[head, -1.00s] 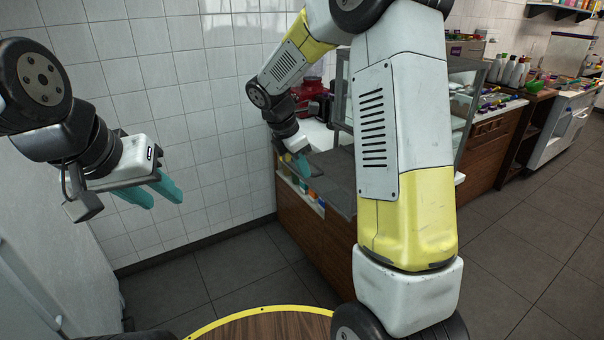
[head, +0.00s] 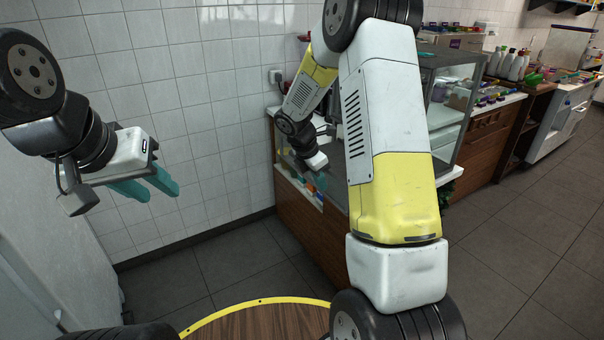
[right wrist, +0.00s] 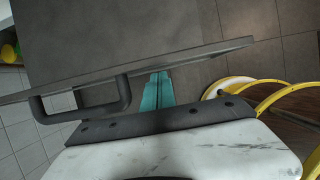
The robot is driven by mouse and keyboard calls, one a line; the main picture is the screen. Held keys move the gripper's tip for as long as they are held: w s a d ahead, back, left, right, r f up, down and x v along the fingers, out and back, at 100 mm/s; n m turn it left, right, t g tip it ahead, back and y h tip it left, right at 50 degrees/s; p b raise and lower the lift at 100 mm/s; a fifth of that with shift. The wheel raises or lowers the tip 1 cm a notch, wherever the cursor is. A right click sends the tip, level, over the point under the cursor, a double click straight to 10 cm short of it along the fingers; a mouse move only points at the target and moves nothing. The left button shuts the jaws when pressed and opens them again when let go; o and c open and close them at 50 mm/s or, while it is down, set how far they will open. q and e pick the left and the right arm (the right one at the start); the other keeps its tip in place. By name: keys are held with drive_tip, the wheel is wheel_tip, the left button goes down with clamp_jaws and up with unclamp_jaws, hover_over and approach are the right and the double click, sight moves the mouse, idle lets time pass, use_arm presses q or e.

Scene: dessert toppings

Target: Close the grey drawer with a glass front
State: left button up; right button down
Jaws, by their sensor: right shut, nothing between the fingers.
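The grey drawer with a glass front (head: 297,183) shows at the top of the wooden counter in the head view, with colourful items behind its front. My right arm hides much of it. In the right wrist view a flat grey panel (right wrist: 130,35) with a dark bar handle (right wrist: 124,92) fills the top; I cannot tell how far the drawer stands out. My right gripper (head: 320,181) is shut and empty beside the drawer. Its teal fingers (right wrist: 158,90) are next to the handle; contact is unclear. My left gripper (head: 152,188) is open and empty, away from the counter.
A glass display case (head: 445,100) stands on the counter behind my right arm. Another wooden counter (head: 487,140) with bottles and small items is further right. A white tiled wall (head: 215,120) is at the left. The dark floor (head: 235,255) before the counter is clear.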

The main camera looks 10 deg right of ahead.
drive_tip(key=shift+d, duration=0.15)
drive_tip(key=w+d, duration=0.2)
drive_tip(key=d, duration=0.4)
drive_tip(key=w+d, duration=0.2)
drive_tip(key=d, duration=0.5)
drive_tip(key=w+d, duration=0.3)
drive_tip(key=d, duration=0.3)
drive_tip(key=shift+w+d, duration=0.1)
drive_tip(key=shift+d, duration=0.25)
